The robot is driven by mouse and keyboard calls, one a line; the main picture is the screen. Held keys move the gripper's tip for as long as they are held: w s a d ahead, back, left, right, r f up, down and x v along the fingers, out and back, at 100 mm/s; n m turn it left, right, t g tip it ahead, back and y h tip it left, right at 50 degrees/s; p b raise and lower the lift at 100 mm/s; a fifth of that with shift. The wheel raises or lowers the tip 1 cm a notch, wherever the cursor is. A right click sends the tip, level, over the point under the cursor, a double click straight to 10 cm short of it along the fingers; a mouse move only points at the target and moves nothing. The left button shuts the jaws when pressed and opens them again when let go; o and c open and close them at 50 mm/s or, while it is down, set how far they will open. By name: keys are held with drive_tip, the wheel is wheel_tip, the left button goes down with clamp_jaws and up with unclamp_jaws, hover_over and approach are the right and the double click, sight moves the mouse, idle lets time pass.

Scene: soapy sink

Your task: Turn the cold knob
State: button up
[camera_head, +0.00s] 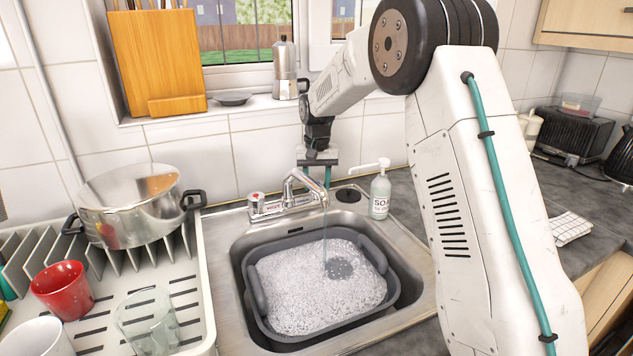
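The chrome faucet (290,203) stands at the back rim of the sink. Its left knob (257,205) has a red cap. The right end of the faucet, where the cold knob would be, lies below my gripper and is hard to make out. My gripper (318,176) points down just above and behind the spout. Its fingers are small and partly lost against the faucet, so I cannot tell whether they are open or touch a knob. A thin stream of water (325,240) falls from the spout into the grey basin.
A grey basin (251,290) of suds sits in the sink (226,262). A soap bottle (380,195) stands close at the faucet's right. A dish rack (203,300) with a pot (130,205) is at left. A moka pot (284,70) stands on the sill.

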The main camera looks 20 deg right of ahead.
drive_tip(key=shift+n, duration=0.3)
drive_tip(key=o, duration=1)
drive_tip(key=shift+r, duration=0.15)
wheel_tip(320, 180, up, 8)
drive_tip(key=shift+f, duration=0.2)
